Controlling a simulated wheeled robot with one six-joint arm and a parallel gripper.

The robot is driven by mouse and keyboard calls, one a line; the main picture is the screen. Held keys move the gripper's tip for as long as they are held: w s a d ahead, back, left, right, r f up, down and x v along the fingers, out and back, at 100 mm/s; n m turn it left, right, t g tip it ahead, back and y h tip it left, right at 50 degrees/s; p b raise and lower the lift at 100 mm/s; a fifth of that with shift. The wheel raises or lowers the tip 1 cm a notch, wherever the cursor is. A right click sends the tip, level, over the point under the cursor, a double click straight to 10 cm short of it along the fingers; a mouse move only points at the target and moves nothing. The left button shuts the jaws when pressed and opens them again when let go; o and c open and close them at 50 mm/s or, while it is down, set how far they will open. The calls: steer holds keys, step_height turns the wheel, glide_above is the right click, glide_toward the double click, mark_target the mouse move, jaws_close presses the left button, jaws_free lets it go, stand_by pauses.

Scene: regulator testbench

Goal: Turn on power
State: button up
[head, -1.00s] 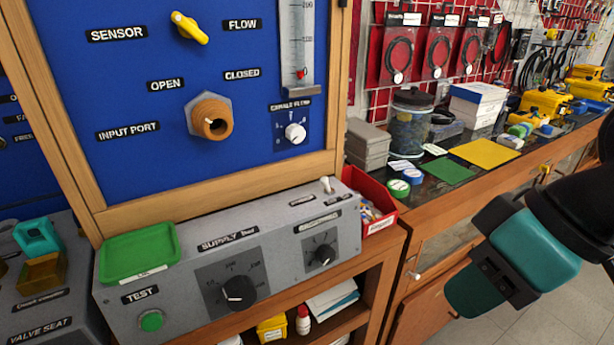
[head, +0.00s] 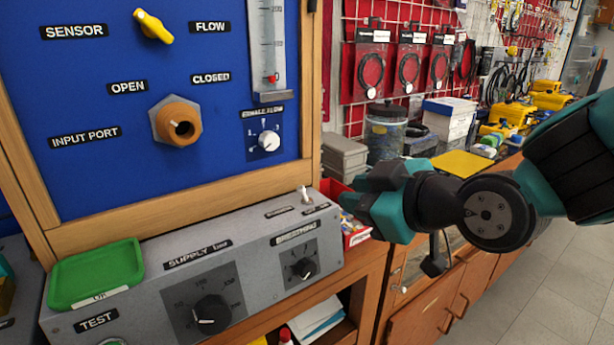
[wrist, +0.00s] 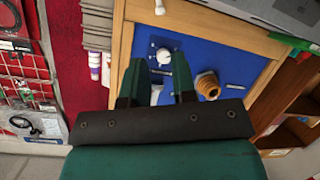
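The grey control box (head: 150,300) stands below the blue panel. A small pale toggle switch (head: 305,195) sits on its top near the right end, with small labels beside it. A white tip at the top edge of the wrist view (wrist: 159,7) looks like the same toggle. My gripper (head: 348,198) is to the right of the toggle in the head view, apart from it in the picture. In the wrist view my gripper's two fingers (wrist: 157,75) are parted with nothing between them. A green lid-like piece (head: 97,273) lies on the box's left end.
The blue panel carries a brown input port (head: 176,122), a white exhale flow knob (head: 268,141) and a yellow lever (head: 153,26). Black dials are on the box front (head: 211,313). A red bin (head: 352,232) stands behind my gripper, close to the box's right end.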

mark_target(303, 190)
steer(key=p+x, duration=0.9)
steer(key=x, duration=0.4)
steer(key=shift+a+f+p, duration=0.1)
steer(key=shift+f+p, duration=0.1)
steer(key=shift+p, duration=0.2)
steer(key=shift+c, duration=0.4)
jaws_close()
